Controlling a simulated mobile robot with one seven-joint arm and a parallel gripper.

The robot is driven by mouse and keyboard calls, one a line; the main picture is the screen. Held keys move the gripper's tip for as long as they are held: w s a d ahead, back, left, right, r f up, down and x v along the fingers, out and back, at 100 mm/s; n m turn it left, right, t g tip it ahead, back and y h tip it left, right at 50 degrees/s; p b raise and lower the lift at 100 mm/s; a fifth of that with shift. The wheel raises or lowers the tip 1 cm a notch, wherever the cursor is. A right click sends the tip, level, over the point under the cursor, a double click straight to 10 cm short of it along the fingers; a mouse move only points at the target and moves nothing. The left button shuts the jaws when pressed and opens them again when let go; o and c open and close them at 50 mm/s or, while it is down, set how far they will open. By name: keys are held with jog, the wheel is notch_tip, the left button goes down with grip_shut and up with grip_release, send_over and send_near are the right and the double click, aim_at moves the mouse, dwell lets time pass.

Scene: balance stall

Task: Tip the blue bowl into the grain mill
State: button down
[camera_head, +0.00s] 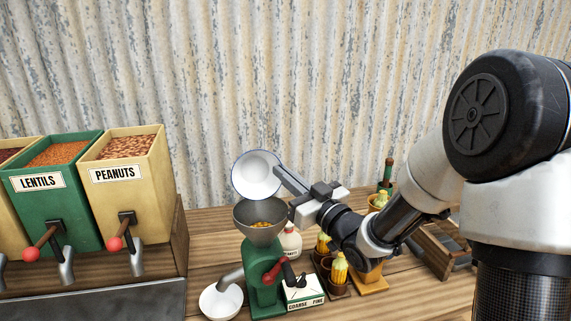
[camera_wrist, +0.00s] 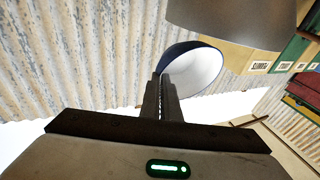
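The blue bowl (camera_head: 256,174) is tipped on its side above the grain mill, its white inside facing the head camera and looking empty. The wrist view shows its blue outside and white inside (camera_wrist: 200,72). My gripper (camera_head: 280,174) is shut on the bowl's rim; its fingers (camera_wrist: 164,85) meet at the edge in the wrist view. The green grain mill (camera_head: 262,275) stands on the counter just below. Its grey hopper (camera_head: 246,215) holds some yellow-brown grain (camera_head: 261,224). In the wrist view the hopper (camera_wrist: 230,18) appears large at the top.
A white bowl (camera_head: 221,302) sits under the mill's spout. A coarse/fine box (camera_head: 303,291), a white jar (camera_head: 291,242) and corn-like pots (camera_head: 339,272) stand right of the mill. Lentil (camera_head: 40,183) and peanut (camera_head: 117,176) bins stand left. A corrugated wall is behind.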

jog(key=shift+w+a+r+m+g+h+p, duration=0.1)
jog(key=shift+w+r+m+g+h+p, duration=0.25)
jog(key=shift+p, duration=1.4)
jog(key=shift+w+a+r+m+g+h+p, duration=0.15)
jog(key=shift+r+g+p, duration=0.25)
jog(key=shift+p, duration=1.3)
jog(key=shift+w+a+r+m+g+h+p, duration=0.2)
jog(key=shift+w+m+g+h+p, duration=0.55)
jog(key=shift+g, duration=1.1)
jog(key=shift+w+a+r+m+g+h+p, duration=0.1)
jog(key=shift+w+a+m+g+h, duration=0.25)
jog(key=shift+w+g+h, duration=1.2)
jog(key=shift+w+a+r+m+g+h+p, duration=0.15)
jog(key=shift+w+m+g+h+p, duration=0.35)
jog(key=shift+g, duration=1.65)
jog(key=shift+d, duration=0.1)
